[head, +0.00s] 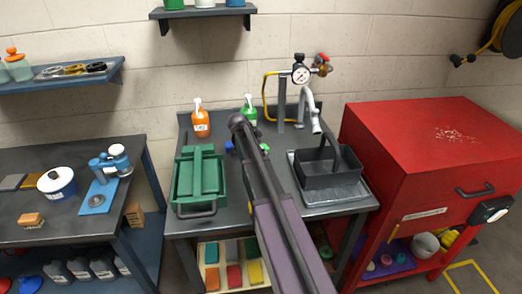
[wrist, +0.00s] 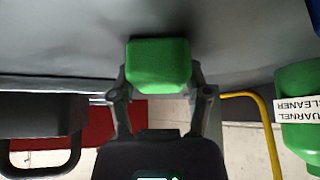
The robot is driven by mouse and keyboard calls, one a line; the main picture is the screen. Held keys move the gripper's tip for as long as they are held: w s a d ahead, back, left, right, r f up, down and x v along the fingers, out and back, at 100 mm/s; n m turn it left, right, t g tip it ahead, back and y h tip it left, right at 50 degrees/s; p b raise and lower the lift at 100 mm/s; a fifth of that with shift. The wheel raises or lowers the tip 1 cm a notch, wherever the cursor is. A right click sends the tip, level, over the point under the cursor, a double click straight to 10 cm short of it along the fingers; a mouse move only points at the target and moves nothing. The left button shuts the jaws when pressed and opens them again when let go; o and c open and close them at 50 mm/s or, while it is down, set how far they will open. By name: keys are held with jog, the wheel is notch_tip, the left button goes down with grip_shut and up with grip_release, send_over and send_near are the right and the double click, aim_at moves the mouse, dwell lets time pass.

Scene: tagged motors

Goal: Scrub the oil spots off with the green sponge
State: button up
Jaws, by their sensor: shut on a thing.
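The green sponge (wrist: 158,64) is held between the two fingers of my gripper (wrist: 160,92), seen in the wrist view. A small patch of the sponge (head: 265,149) shows beside my arm in the head view. My gripper is over the back part of the middle workbench (head: 236,214), behind my forearm, which hides most of it. A grey surface fills the upper wrist view; I cannot tell whether the sponge touches it. I can make out no oil spots in either view; my arm covers part of the bench top.
A green toolbox (head: 200,176) stands left on the bench, a black basket (head: 330,170) on a metal tray right. An orange bottle (head: 201,122), a green bottle (head: 249,112) and a tap (head: 310,105) stand at the back. A red cabinet (head: 430,140) stands close on the right.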

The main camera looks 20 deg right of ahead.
jog(key=shift+r, duration=0.15)
jog(key=shift+r+p, duration=2.9)
jog(key=shift+p, duration=0.1)
jog(key=shift+r+p, duration=1.5)
notch_tip(320, 180, up, 12)
jog(key=p, duration=1.1)
jog(key=shift+f+p, duration=0.15)
jog(key=shift+p, duration=0.2)
